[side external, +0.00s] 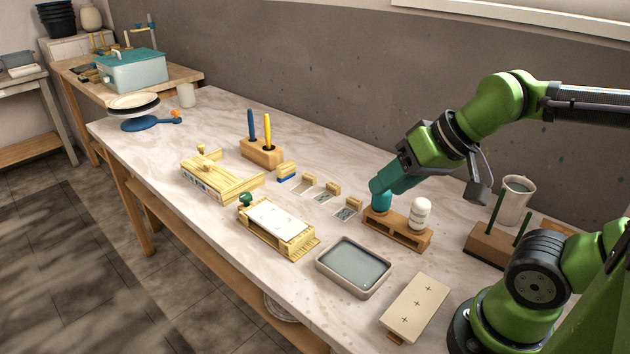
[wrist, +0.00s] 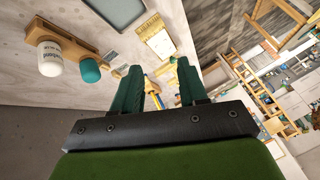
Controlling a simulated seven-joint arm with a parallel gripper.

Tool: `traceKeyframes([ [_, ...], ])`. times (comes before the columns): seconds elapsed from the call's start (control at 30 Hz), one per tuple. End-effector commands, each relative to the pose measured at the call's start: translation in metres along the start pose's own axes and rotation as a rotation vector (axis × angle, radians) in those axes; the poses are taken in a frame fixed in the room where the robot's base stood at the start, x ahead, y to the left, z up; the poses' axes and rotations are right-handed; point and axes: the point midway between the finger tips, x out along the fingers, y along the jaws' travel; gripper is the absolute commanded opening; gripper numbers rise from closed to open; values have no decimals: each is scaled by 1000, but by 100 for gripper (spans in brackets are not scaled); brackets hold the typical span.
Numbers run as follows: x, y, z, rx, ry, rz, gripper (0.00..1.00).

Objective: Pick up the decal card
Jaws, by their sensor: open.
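Several small cards with wooden blocks at one end lie in a row on the marble table: a near patterned card (side external: 345,214), a middle patterned card (side external: 323,198) and a paler far card (side external: 302,189). I cannot tell which one is the decal card. Small card shapes also show in the wrist view (wrist: 112,55), partly hidden behind a finger. My gripper (side external: 377,186) is open and empty, with dark green fingers; they also show in the wrist view (wrist: 158,78). In the side view it is to the right of the near card, close to a teal-topped bottle (side external: 381,202).
A wooden rack (side external: 400,232) holds the teal-topped bottle and a white bottle (side external: 420,212).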

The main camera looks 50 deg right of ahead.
Motion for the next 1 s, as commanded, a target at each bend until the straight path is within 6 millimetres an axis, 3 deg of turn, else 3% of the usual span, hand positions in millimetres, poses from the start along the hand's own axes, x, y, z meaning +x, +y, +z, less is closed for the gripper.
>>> traceKeyframes([
  [0.1,0,0,0,0,0,0,43],
  [0.2,0,0,0,0,0,0,51],
  [0.43,0,0,0,2,0,1,51],
  [0.6,17,10,-3,39,-63,42,51],
  [0.77,39,19,-48,88,-132,108,51],
  [1.0,84,48,-133,82,-257,207,51],
])
